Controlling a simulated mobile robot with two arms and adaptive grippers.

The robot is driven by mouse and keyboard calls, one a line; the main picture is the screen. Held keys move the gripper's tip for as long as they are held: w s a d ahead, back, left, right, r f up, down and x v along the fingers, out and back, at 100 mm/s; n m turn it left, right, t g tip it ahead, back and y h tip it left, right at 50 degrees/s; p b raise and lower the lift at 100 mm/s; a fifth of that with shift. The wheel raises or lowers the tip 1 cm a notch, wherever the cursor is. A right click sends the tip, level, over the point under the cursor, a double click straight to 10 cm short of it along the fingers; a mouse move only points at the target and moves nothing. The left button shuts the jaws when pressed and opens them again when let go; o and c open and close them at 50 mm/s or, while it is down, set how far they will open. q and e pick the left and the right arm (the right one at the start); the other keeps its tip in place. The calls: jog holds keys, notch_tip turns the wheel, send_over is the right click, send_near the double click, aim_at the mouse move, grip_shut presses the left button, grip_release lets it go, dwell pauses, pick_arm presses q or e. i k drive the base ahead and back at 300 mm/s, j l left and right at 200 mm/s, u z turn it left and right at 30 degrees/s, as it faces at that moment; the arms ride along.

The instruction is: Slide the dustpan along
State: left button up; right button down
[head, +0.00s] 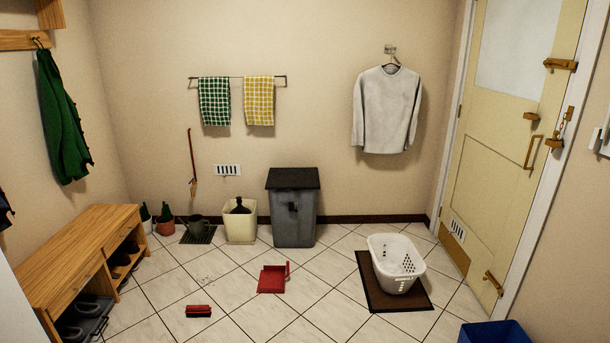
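The red dustpan (271,280) lies on the tiled floor near the middle of the head view. Its raised edge or handle stands up at its right side. A red brush (198,311) with a dark underside lies on the floor to the left of the dustpan and nearer to me, apart from it. Neither of my grippers shows in the head view, so nothing is seen touching the dustpan.
A white laundry basket (396,262) stands on a brown mat (415,304) to the right. A grey bin (293,215) and cream bin (240,228) stand by the back wall. A wooden bench (70,258) lines the left; a blue container (495,333) is front right. Floor around the dustpan is clear.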

aim_at(273, 278)
jog(key=i+u, duration=0.15)
jog(key=i, duration=1.9)
jog(key=l, duration=0.1)
